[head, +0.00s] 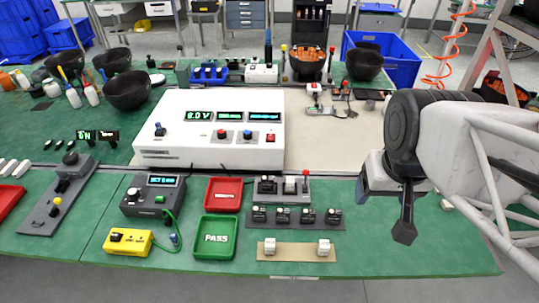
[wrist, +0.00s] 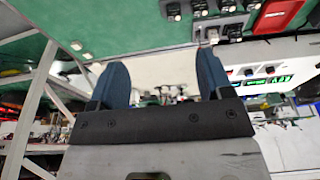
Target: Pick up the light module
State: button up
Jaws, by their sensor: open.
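Two light, whitish modules sit apart on a tan strip at the table's front: a left one (head: 270,246) and a right one (head: 324,247). A small pale block (head: 447,204) lies on the green table at the right, partly behind my arm; I cannot tell if it is a light module. A small pale thing also shows at the upper left in the wrist view (wrist: 77,45). My gripper (head: 386,208) is above the table's right part, right of the strip. In the wrist view its two blue fingers (wrist: 163,75) are apart with nothing held between them.
Dark modules (head: 282,215) fill a grey rack behind the strip. A green PASS tray (head: 215,237) and a red tray (head: 224,194) stand left of it. A white powered box (head: 210,130) stands behind. The green table (head: 385,255) is clear below my gripper.

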jog(key=w+a+f+n+t+y, duration=0.1)
jog(key=w+a+f+t+y, duration=0.1)
jog(key=w+a+f, duration=0.4)
jog(key=w+a+f+t+y, duration=0.1)
jog(key=w+a+f+t, duration=0.25)
jog(key=w+a, duration=0.45)
jog(key=t+h, duration=0.3)
jog(key=t, duration=0.1)
send_near(267, 181)
jog(key=w, duration=0.2)
jog(key=shift+s+d+f+m, duration=0.2)
jog(key=shift+f+m, duration=0.1)
jog(key=shift+m, duration=0.1)
jog(key=shift+x, duration=1.35)
jog(key=shift+w, duration=0.1)
jog(key=shift+x, duration=2.45)
